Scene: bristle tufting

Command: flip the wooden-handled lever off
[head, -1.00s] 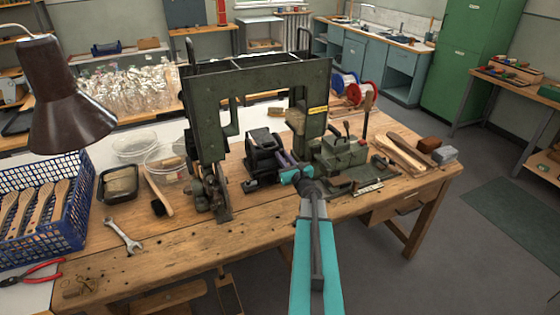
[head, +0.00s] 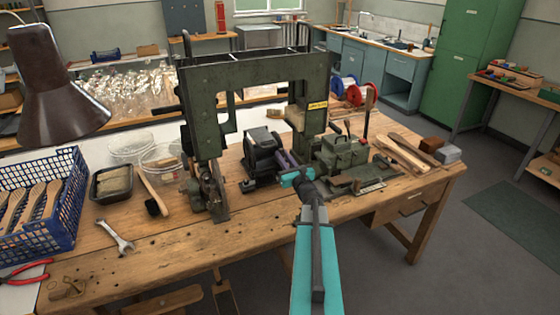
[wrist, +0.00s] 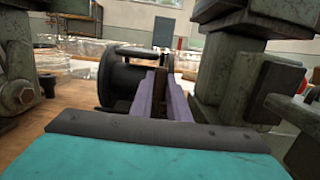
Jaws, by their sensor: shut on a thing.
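My gripper (head: 287,161) is in front of the tufting machine, beside a black motor-like unit (head: 262,155). In the wrist view its two purple fingers (wrist: 163,100) are closed on a narrow brown piece (wrist: 161,80), which looks like wood. Most of that piece is hidden between the fingers, and I cannot tell how it joins the machine. The green machine frame (head: 255,75) rises behind.
A green box-shaped unit (head: 343,153) stands right of my gripper. Wooden strips (head: 400,152) lie near the right end of the bench (head: 160,255). A blue basket (head: 70,225), a spanner (head: 116,236) and a brush (head: 151,192) are at the left. The front of the bench is mostly clear.

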